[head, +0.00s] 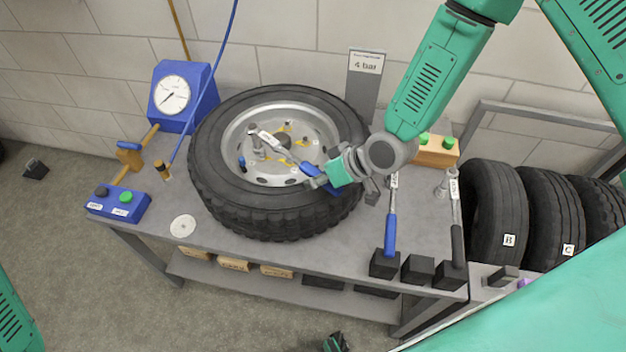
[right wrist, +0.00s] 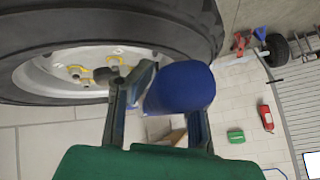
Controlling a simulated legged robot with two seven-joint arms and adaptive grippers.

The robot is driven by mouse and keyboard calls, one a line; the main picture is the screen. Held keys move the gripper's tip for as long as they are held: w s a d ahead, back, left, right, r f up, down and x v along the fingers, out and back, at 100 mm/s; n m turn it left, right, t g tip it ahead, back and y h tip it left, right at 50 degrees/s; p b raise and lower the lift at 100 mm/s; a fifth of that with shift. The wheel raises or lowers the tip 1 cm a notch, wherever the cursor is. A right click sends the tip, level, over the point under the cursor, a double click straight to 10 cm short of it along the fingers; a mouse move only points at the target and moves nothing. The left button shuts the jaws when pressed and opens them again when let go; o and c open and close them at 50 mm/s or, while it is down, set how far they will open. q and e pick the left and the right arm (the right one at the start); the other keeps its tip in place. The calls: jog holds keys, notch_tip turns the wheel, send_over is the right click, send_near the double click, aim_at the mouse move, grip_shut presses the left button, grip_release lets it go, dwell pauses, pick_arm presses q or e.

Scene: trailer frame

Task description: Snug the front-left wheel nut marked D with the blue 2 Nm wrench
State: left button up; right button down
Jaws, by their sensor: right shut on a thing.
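The wheel (head: 235,208) lies flat on the grey bench, its silver rim facing up with several nuts and yellow markers. The letter D cannot be read on any nut. My right gripper (head: 325,180) is shut on the blue handle of a wrench (head: 268,138) at the rim's right side. The wrench's shaft and pale tag reach over the rim towards the upper left; whether its head sits on a nut cannot be told. In the right wrist view the blue handle (right wrist: 180,88) is between my fingers, beside the tyre (right wrist: 130,20). My left gripper does not clearly show.
Another blue-handled wrench (head: 390,230) and a black-handled one (head: 457,240) stand in holders at the bench's right. A gauge box (head: 172,95), a button box (head: 120,204) and a 4 bar sign (head: 366,65) stand around the wheel. Tyres (head: 495,210) stand at the right.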

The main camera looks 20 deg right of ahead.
jog(key=shift+w+d+r, duration=0.1)
jog(key=shift+d, duration=0.05)
jog(key=shift+r, duration=0.1)
jog(key=shift+r, duration=0.25)
jog(key=shift+r, duration=0.1)
dwell(0.4)
jog(key=shift+r+p, duration=0.3)
jog(key=shift+p, duration=0.15)
jog(key=shift+r+y, duration=0.2)
jog(key=shift+y, duration=0.1)
jog(key=shift+r+p, duration=1.7)
jog(key=shift+r, duration=0.3)
